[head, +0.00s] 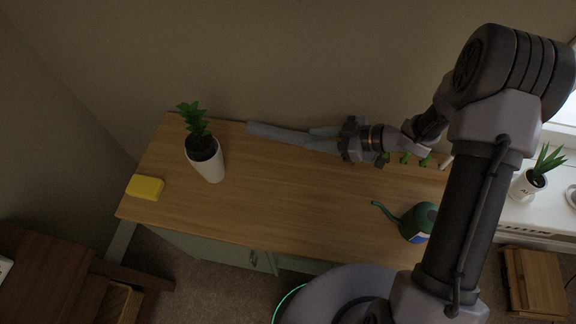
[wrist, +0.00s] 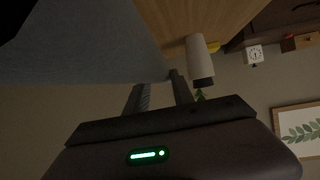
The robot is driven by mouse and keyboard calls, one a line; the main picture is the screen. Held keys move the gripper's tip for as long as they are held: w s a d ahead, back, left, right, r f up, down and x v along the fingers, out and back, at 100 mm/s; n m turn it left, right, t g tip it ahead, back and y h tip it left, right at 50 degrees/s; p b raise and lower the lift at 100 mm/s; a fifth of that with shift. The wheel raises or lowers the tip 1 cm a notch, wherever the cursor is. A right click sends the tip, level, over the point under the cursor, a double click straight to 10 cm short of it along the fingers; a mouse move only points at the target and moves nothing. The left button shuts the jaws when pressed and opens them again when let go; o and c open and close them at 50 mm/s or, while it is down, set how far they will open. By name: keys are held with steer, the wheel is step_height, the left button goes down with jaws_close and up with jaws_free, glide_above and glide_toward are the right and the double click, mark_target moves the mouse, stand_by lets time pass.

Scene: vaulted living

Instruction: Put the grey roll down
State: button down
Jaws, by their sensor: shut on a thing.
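The grey roll (head: 285,134) is a long, pale grey-blue piece along the back edge of the wooden counter top (head: 270,200), by the wall. My gripper (head: 338,143) is shut on its right-hand end. In the wrist view the grey roll (wrist: 85,45) fills the upper left, close to the camera, and reaches the fingers of my gripper (wrist: 160,88). The fingers partly hide the held end. I cannot tell whether the roll touches the counter or is just above it.
A white pot with a green plant (head: 207,160) stands left of the roll's far end. A yellow block (head: 145,187) lies at the counter's left edge. A green watering can (head: 415,220) stands at right. Small green items (head: 405,158) are beside my gripper. The counter's middle is clear.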

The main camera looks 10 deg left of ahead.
mark_target(303, 166)
steer(key=a, duration=0.2)
steer(key=a+f+n+g, duration=0.1)
steer(key=shift+s, duration=0.3)
step_height(303, 166, down, 10)
steer(key=b, duration=0.4)
steer(key=shift+s+b, duration=0.1)
steer(key=shift+b, duration=0.2)
steer(key=shift+r, duration=0.1)
steer(key=c, duration=1.1)
jaws_free()
